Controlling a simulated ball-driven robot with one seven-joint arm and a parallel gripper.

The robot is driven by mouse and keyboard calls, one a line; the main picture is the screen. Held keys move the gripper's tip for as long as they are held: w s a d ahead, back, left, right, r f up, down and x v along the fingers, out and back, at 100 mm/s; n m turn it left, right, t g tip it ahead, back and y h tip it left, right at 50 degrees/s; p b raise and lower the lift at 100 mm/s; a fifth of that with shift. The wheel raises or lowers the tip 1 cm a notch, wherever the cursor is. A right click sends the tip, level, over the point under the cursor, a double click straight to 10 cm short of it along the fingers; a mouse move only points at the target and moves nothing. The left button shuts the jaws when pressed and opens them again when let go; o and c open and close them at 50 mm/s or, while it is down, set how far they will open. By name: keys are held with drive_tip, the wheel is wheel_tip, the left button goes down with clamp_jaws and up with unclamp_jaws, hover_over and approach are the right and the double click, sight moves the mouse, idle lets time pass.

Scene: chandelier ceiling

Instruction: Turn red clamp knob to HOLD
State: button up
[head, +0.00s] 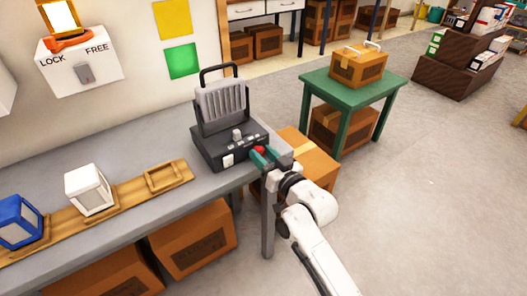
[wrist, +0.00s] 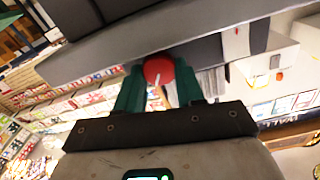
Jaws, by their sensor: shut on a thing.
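The red clamp knob (head: 259,151) sits at the right front of a dark grey device (head: 215,152) on the grey workbench. In the wrist view the red knob (wrist: 159,69) shows a short white mark on its face. My gripper (head: 263,157) reaches the knob from the right. Its green fingers, also in the wrist view (wrist: 160,88), are shut on the knob, one on each side. I see no readable HOLD label, and the knob's setting cannot be read.
The workbench (head: 150,130) holds a wooden rail (head: 120,208) with a white block (head: 88,190) and a blue block (head: 18,222). A wall panel (head: 80,65) reads LOCK and FREE. Cardboard boxes (head: 305,158) stand by the bench end. A green table (head: 350,90) stands behind; open floor lies right.

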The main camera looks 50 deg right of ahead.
drive_tip(key=shift+m+p, duration=0.55)
drive_tip(key=shift+m, duration=0.75)
drive_tip(key=o, duration=0.8)
drive_tip(key=shift+d, duration=0.1)
drive_tip(key=shift+c, duration=0.2)
drive_tip(key=v, duration=1.1)
drive_tip(key=shift+w, duration=0.1)
